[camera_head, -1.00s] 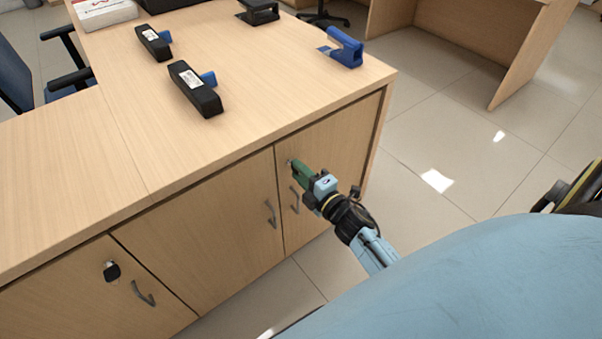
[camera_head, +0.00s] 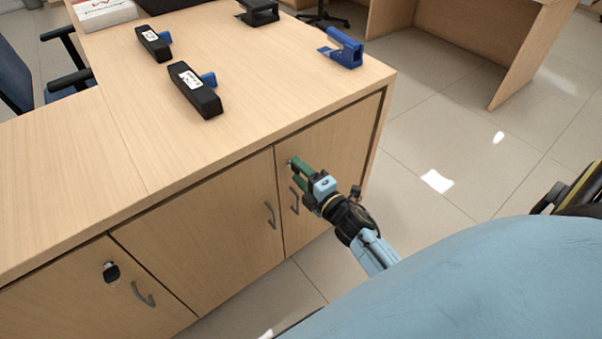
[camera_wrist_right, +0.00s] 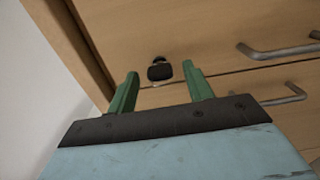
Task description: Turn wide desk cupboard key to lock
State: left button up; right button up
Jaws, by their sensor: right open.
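The desk cupboard (camera_head: 190,244) has wooden doors below the counter top. A key with a black head (camera_wrist_right: 160,71) sits in the lock of the right-hand door, and the wrist view shows it between and beyond my open fingertips, apart from both. In the head view my right gripper (camera_head: 296,170) is at that door's upper left corner, above the handle, and its green fingers hide most of the key. Another black key (camera_head: 112,271) hangs at the left door. My left gripper is not in view.
Metal handles (camera_head: 270,215) stick out from the doors close to my right gripper. On the counter top lie two black stamp-like holders (camera_head: 196,90) and a blue stapler-like item (camera_head: 343,48).

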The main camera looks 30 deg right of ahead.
jog(key=shift+s, duration=0.2)
jog(key=shift+s+d+p, duration=0.1)
jog(key=shift+s+p, duration=0.3)
jog(key=shift+s, duration=0.7)
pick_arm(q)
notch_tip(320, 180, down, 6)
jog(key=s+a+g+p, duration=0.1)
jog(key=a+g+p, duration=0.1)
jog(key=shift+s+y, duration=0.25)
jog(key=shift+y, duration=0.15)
pick_arm(e)
jog(key=s, duration=1)
jog(key=shift+s+d, duration=0.35)
jog(key=shift+d, duration=0.1)
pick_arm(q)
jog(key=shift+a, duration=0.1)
